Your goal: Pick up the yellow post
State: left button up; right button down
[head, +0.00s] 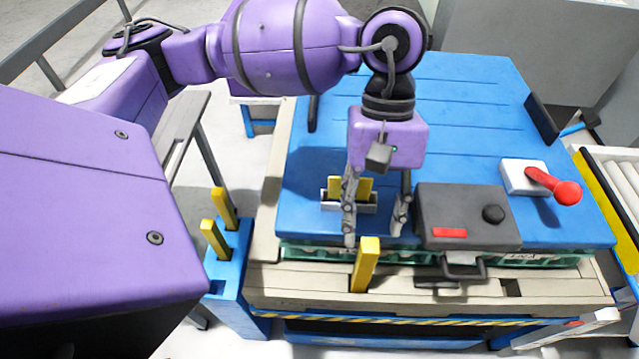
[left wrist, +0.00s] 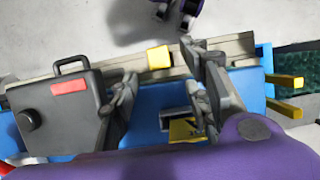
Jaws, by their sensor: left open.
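A yellow post (head: 366,265) stands upright in the wooden front edge of the blue-topped platform. Its square top (left wrist: 159,57) shows in the left wrist view, ahead of and between the spread fingers. My left gripper (head: 374,230) is open and empty, pointing down just behind this post, apart from it. In the left wrist view, the fingers (left wrist: 168,88) frame a gap over the blue surface. Two more yellow posts (head: 215,240) stand in a blue holder (head: 226,272) at the left. Yellow pieces (head: 335,187) sit in a small grey holder behind the gripper. My right gripper is not seen.
A dark grey case (head: 465,208) with a handle, red label and black knob lies close right of the gripper. A red lever on a white base (head: 522,177) stands farther right. Green egg trays (head: 535,260) show under the blue top (head: 450,110), whose back half is clear.

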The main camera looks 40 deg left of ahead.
aim_at(371, 238)
pick_arm(q)
jog(key=p+x, duration=0.1)
jog(key=x, duration=0.5)
jog(key=shift+s+d, duration=0.1)
jog(key=shift+s, duration=0.15)
grip_shut()
jog(key=shift+r, duration=0.1)
